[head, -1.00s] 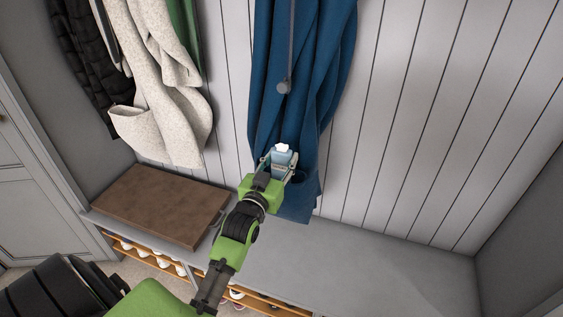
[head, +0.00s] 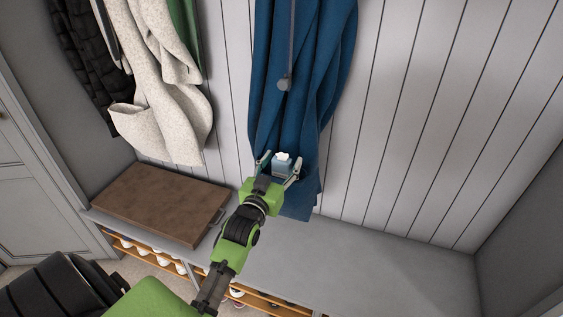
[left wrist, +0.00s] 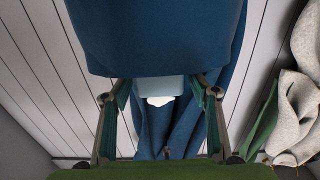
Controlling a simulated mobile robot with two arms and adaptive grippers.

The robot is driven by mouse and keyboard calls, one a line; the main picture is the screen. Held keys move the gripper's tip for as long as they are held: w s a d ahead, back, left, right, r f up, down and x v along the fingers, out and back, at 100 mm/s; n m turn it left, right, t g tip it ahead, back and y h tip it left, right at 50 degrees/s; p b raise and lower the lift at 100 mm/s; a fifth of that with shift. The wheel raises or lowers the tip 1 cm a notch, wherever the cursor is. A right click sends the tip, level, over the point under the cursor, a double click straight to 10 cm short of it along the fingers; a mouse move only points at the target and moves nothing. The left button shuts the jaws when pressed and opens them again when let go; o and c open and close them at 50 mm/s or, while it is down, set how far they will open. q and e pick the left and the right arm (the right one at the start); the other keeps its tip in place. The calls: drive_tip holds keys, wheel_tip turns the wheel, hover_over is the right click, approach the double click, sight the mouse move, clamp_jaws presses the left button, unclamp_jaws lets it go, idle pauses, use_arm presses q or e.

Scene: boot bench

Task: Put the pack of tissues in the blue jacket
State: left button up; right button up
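The pack of tissues (head: 283,166) is light blue with a white tuft at its top. It sits upright at the lower part of the blue jacket (head: 303,90), which hangs on the wall. In the left wrist view, the pack (left wrist: 160,88) is partly hidden behind an edge of blue cloth (left wrist: 155,40), which looks like the pocket's edge. My left gripper (head: 280,158) is open, with its fingers spread on both sides of the pack and gaps between them and it. The pack's lower part is hidden. My right gripper is out of view.
A cream coat (head: 165,85) and a black jacket (head: 85,70) hang at left. The wall at right is bare.

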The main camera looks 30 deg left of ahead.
use_arm(q)
drive_tip(key=shift+r, duration=0.3)
drive_tip(key=shift+r+p, duration=0.35)
drive_tip(key=shift+r, duration=0.2)
drive_tip(key=b+v, duration=0.2)
drive_tip(key=v, duration=0.9)
drive_tip(key=s+d+f+m+g+h, duration=0.1)
drive_tip(key=s+d+f+g, duration=0.2)
drive_tip(key=f, duration=1)
drive_tip(key=s+d+f+g+h, duration=0.1)
drive_tip(key=s+d+f+g, duration=0.2)
drive_tip(key=f, duration=1.1)
drive_tip(key=s+d+f+m+g+h, duration=0.1)
drive_tip(key=s+d+f+g, duration=0.2)
drive_tip(key=f, duration=1)
drive_tip(key=s+d+f+m+g+h, duration=0.1)
drive_tip(key=s+d+f+g, duration=0.25)
drive_tip(key=s+f, duration=0.8)
drive_tip(key=s+f+m+g, duration=0.1)
drive_tip(key=s+f, duration=0.4)
drive_tip(key=s, duration=0.5)
drive_tip(key=s+f+m+g, duration=0.1)
drive_tip(key=s+f+g, duration=0.2)
drive_tip(key=s, duration=0.8)
wheel_tip(320, 180, down, 2)
drive_tip(key=shift+a+f, duration=0.1)
drive_tip(key=shift+a, duration=0.15)
